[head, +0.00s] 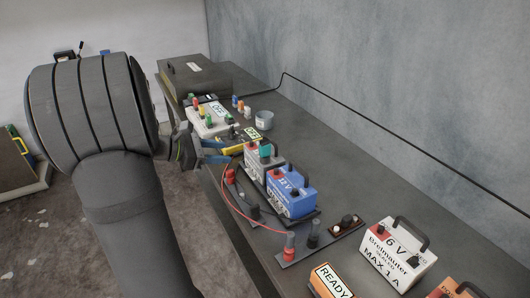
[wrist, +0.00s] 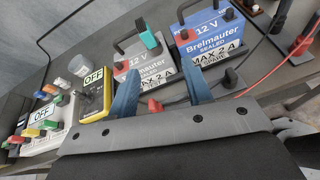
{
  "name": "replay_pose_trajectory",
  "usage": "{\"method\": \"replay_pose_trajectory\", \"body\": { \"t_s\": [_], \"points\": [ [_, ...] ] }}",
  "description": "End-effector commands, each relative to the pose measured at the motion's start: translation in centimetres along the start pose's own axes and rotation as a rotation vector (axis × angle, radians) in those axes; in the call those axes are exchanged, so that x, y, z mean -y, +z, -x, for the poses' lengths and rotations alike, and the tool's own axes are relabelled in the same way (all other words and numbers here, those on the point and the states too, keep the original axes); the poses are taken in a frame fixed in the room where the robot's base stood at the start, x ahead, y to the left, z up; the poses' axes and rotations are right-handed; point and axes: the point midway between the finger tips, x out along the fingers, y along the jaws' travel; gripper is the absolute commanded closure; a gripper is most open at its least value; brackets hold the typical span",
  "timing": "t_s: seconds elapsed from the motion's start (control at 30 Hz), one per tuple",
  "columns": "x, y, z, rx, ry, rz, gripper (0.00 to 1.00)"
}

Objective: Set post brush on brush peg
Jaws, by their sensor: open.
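My gripper (wrist: 161,74) is open and empty, its two blue fingers apart in front of the grey battery in the wrist view. In the head view my gripper (head: 222,152) is beside the bench's near edge. A teal piece (wrist: 148,36) stands on top of the grey battery (wrist: 145,72), at the terminal away from the red one. The teal piece also shows in the head view (head: 265,151). It may be the post brush, but I cannot tell for sure. I cannot pick out the brush peg with certainty.
A blue battery (head: 291,192) stands beside the grey one. A yellow meter (wrist: 92,95), a grey cup (head: 264,121) and a white box with coloured knobs (head: 208,119) are nearby. Red and black posts (head: 289,245) carry a red cable. A 6 V battery (head: 391,252) is nearer.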

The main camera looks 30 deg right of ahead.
Motion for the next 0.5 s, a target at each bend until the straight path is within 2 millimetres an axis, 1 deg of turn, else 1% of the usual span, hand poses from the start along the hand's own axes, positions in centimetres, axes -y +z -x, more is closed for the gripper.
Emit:
{"method": "replay_pose_trajectory", "body": {
  "t_s": [0.03, 0.13, 0.23, 0.37, 0.5],
  "points": [
    [-0.3, 0.0, 0.5, 0.025, 0.028, 0.066, 0.54],
    [-0.8, 0.0, 1.1, 0.058, 0.06, 0.153, 0.54],
    [-1.0, 0.1, 0.7, 0.071, 0.069, 0.184, 0.54],
    [-1.1, 0.3, -1.6, 0.071, 0.066, 0.185, 0.54],
    [-1.3, 0.5, -4.7, 0.07, 0.065, 0.182, 0.54]
  ]
}}
